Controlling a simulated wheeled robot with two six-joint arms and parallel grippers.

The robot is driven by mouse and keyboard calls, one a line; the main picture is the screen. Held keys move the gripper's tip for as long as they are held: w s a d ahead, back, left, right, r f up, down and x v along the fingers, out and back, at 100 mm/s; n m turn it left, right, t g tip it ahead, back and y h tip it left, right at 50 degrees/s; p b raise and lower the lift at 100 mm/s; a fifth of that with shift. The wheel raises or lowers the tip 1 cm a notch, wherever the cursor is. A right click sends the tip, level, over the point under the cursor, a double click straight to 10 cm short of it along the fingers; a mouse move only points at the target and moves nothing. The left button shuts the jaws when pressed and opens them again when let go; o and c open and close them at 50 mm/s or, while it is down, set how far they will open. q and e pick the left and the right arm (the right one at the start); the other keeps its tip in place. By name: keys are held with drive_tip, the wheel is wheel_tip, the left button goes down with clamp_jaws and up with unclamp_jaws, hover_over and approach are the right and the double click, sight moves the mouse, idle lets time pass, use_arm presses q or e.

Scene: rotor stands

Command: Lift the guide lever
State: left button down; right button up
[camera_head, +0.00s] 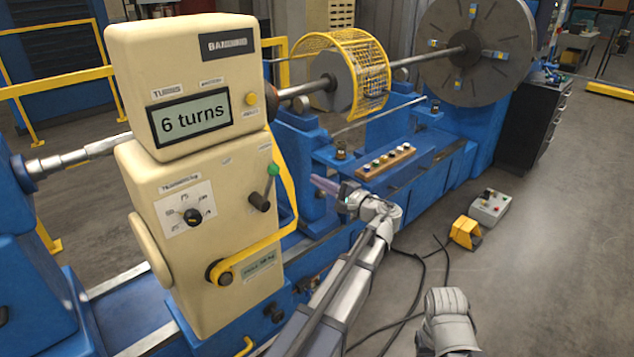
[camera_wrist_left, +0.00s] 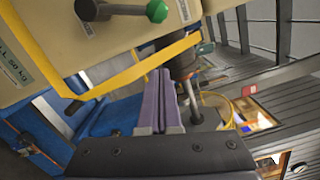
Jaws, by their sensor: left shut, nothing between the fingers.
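A short dark lever with a green knob (camera_head: 273,171) sticks out from the side of the cream banding machine (camera_head: 150,235). A bent yellow bar (camera_head: 262,246) runs from a dark pivot low on the front, around the side and up. I cannot tell for sure which is the guide lever. My left gripper (camera_head: 318,182) is shut and empty, to the right of the yellow bar and apart from it. In the left wrist view its purple fingers (camera_wrist_left: 161,85) lie together below the green knob (camera_wrist_left: 157,11), and the yellow bar (camera_wrist_left: 118,82) crosses behind them.
The machine's display (camera_head: 190,117) reads "6 turns". Behind stand a yellow mesh guard (camera_head: 372,75) around a shaft and a big round faceplate (camera_head: 478,45). A wooden strip with knobs (camera_head: 386,161) lies on the blue bed. A yellow pedal (camera_head: 465,232) and control box (camera_head: 489,207) are on the floor.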

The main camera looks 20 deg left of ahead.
use_arm(q)
drive_tip(key=s+a+r+p, duration=0.1)
drive_tip(key=a, duration=0.7)
drive_tip(key=shift+a, duration=0.35)
drive_tip(key=shift+s+r, duration=0.1)
drive_tip(key=shift+r, duration=0.1)
